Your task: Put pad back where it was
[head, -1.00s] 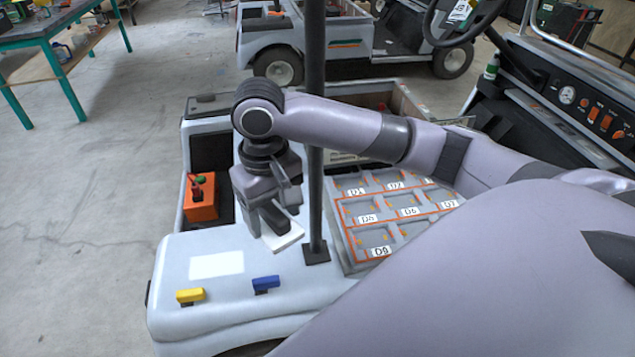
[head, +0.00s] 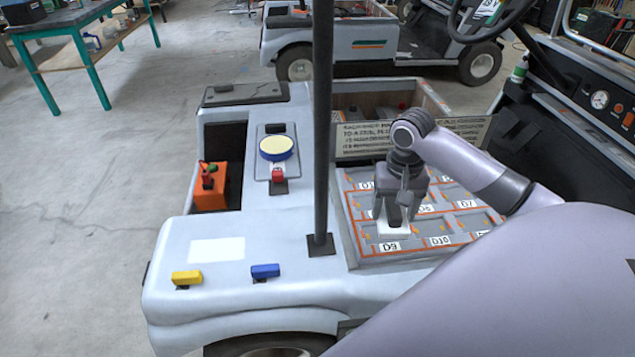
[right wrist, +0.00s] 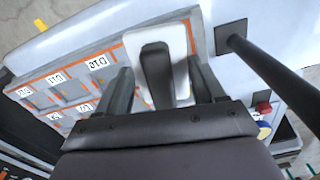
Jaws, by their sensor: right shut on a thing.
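The pad (head: 393,231) is a white plate with a dark raised grip on top. It also shows in the right wrist view (right wrist: 180,42). My right gripper (head: 394,214) is shut on it and points down over the tray's front left corner. The tray (head: 360,258) is grey with orange lines and labelled compartments. The pad is at the compartment behind the D9 label (head: 389,246) and hides most of it. I cannot tell whether it touches the compartment floor. My left gripper is not in view.
A dark upright post (head: 321,150) stands just left of the tray. An orange box (head: 210,187) sits in the left recess.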

